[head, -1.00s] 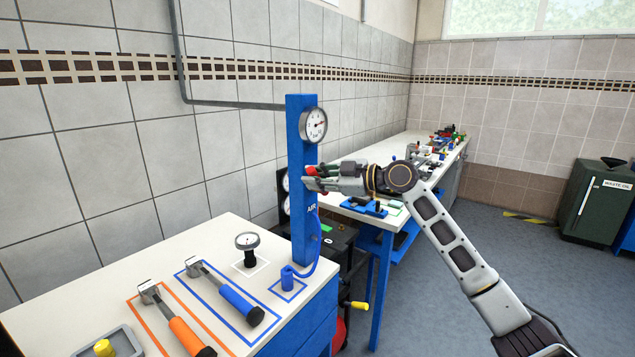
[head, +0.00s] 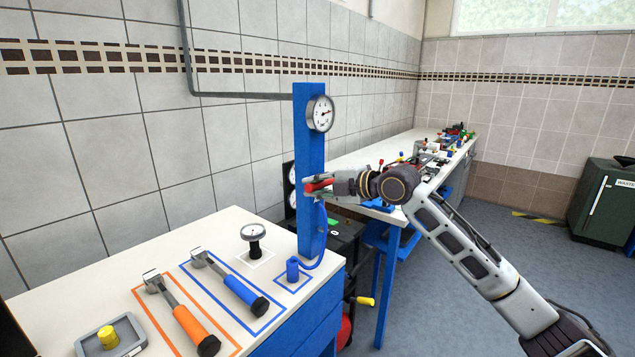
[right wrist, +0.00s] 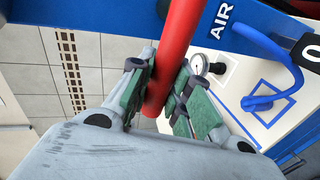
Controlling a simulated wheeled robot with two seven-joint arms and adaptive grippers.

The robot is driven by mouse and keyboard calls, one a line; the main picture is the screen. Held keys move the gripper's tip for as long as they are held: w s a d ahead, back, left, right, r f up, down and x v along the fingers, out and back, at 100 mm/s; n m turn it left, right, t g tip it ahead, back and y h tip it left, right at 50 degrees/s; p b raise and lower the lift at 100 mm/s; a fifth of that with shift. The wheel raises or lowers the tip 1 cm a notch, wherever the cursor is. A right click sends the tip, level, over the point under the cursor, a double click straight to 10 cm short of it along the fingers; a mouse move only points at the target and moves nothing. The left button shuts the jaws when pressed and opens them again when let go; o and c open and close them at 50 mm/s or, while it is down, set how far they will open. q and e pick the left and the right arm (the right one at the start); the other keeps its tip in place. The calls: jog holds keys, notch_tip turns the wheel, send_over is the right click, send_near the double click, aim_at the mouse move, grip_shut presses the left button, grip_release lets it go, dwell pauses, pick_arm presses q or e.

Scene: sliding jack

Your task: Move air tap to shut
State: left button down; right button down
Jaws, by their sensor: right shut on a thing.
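The air tap's red handle (head: 320,185) is on the front of a blue upright post (head: 309,150), below a round dial gauge (head: 320,113). My right gripper (head: 318,187) is shut on the red handle. In the right wrist view the red handle (right wrist: 175,50) runs between the green-padded fingers of my right gripper (right wrist: 165,95). The word AIR (right wrist: 221,20) shows on the post beside it. The tap's valve body is mostly hidden by the gripper. My left gripper is not in view.
The near bench (head: 60,270) holds an orange-handled hammer (head: 185,320), a blue-handled hammer (head: 235,285), a small gauge (head: 253,237) and a tray (head: 80,347) with a yellow piece (head: 108,336). A blue hose (head: 318,263) hangs by the post. A far bench (head: 375,155) runs behind my right arm.

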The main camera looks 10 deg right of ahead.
jog(key=shift+f+n, duration=0.3)
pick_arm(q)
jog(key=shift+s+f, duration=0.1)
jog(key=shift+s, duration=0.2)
pick_arm(e)
jog(key=shift+f, duration=0.1)
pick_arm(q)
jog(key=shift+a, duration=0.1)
pick_arm(e)
jog(key=c, duration=1.3)
grip_release()
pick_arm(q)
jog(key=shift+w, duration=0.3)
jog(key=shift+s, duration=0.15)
pick_arm(e)
jog(key=shift+s, duration=0.1)
jog(key=v, duration=1.1)
jog(key=shift+s+d, duration=0.15)
jog(key=shift+s, duration=0.25)
